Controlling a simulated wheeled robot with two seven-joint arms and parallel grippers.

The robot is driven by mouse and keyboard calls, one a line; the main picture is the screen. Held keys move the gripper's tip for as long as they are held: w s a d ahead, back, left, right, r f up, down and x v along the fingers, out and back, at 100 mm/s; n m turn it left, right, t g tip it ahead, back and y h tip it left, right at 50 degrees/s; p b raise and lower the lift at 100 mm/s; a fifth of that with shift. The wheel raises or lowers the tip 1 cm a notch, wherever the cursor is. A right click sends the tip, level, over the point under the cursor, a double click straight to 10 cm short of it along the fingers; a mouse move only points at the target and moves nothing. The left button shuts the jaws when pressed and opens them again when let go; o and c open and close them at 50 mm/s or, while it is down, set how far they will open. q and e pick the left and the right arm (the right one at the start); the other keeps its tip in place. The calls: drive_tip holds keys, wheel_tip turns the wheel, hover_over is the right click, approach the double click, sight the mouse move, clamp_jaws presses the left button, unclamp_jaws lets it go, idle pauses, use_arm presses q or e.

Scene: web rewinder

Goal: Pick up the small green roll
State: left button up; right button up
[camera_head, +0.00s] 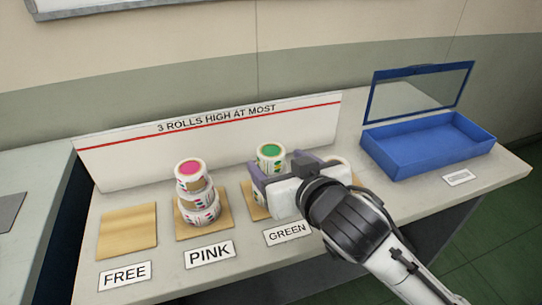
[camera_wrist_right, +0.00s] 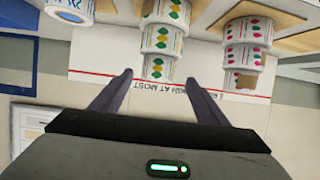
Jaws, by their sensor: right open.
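The small green roll (camera_head: 271,154), white with a green core, tops a stack on the GREEN board (camera_head: 249,201). In the wrist view, which is upside down, it is the end roll (camera_wrist_right: 158,68) of a column of rolls with green and yellow marks. My right gripper (camera_head: 279,173) is open, with purple fingers, and hides much of the stack. In the wrist view its fingertips (camera_wrist_right: 158,76) lie on either side of the top roll, with gaps on both sides. I cannot tell how deep the roll sits between them. My left gripper is not in view.
The pink-core stack (camera_head: 195,193) stands left on the PINK board. The FREE board (camera_head: 128,231) is empty. A white sign (camera_head: 215,138) stands behind the stacks. A blue open-lidded box (camera_head: 428,146) is at right. Another roll (camera_wrist_right: 70,9) shows on the other side in the wrist view.

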sight(271, 157)
drive_tip(key=x, duration=0.5)
drive_tip(key=shift+w+f, duration=0.25)
drive_tip(key=shift+w, duration=0.05)
drive_tip(key=c, duration=1.1)
